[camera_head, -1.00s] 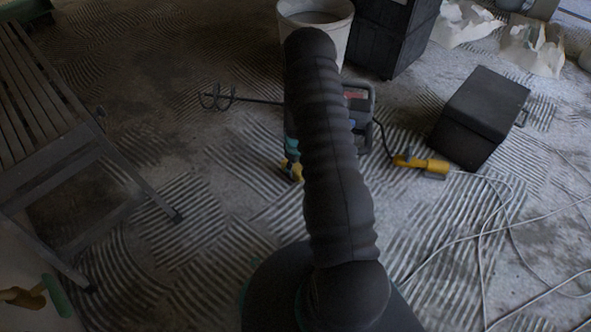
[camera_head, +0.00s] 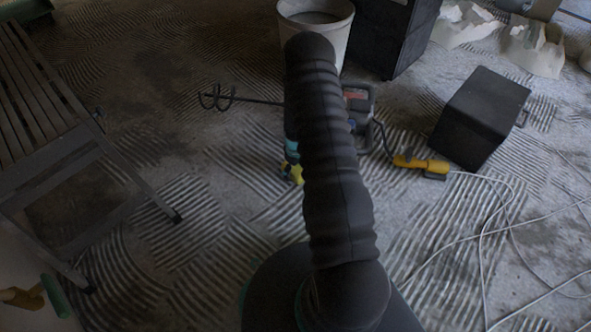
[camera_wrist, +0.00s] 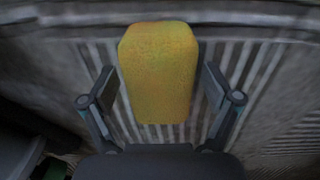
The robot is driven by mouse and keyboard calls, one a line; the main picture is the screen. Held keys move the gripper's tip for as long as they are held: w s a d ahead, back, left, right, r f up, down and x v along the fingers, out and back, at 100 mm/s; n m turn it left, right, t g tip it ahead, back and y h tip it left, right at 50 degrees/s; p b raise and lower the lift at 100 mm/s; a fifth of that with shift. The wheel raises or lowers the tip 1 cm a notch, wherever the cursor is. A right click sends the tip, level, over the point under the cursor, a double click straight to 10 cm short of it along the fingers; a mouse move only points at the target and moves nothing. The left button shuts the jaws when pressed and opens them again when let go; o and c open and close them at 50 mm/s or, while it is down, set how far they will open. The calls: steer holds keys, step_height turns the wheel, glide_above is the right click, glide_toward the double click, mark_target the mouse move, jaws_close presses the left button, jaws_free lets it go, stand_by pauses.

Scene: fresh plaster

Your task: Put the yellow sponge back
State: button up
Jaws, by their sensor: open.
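The yellow sponge (camera_wrist: 158,72) shows in the wrist view as a rounded yellow block. My gripper (camera_wrist: 158,78) is open, with one finger on each side of the sponge and a visible gap at both sides. Striped, ridged ground shows behind it. In the head view my arm hides the gripper. A small yellow and teal patch (camera_head: 293,172) shows at the arm's left edge; I cannot tell whether it is the sponge.
A mixer with a whisk (camera_head: 240,98) lies partly behind my arm. A bucket (camera_head: 342,35), a dark box (camera_head: 480,115), a yellow connector with cable (camera_head: 425,164) and a slatted step stand (camera_head: 50,165) surround it.

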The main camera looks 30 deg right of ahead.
steer(key=a+r+t+p, duration=0.1)
steer(key=a+r, duration=0.1)
steer(key=r, duration=1.2)
steer(key=a+r+p, duration=0.1)
steer(key=a+r, duration=0.1)
steer(key=r, duration=1.1)
steer(key=s+a+r+m+t, duration=0.1)
steer(key=s+a+r, duration=0.15)
steer(key=r, duration=0.55)
steer(key=s+a+r+m+t, duration=0.1)
steer(key=s+a+r, duration=0.15)
steer(key=r, duration=0.45)
steer(key=s+a+r, duration=0.2)
steer(key=s+r, duration=0.2)
steer(key=s, duration=0.3)
steer(key=s+a+r+m+t, duration=0.1)
steer(key=s+a+r, duration=0.2)
steer(key=s+r, duration=0.2)
steer(key=s+a+r+m+t, duration=0.1)
steer(key=s+r, duration=0.4)
steer(key=s, duration=0.5)
steer(key=shift+s+a, duration=0.4)
steer(key=shift+a, duration=0.5)
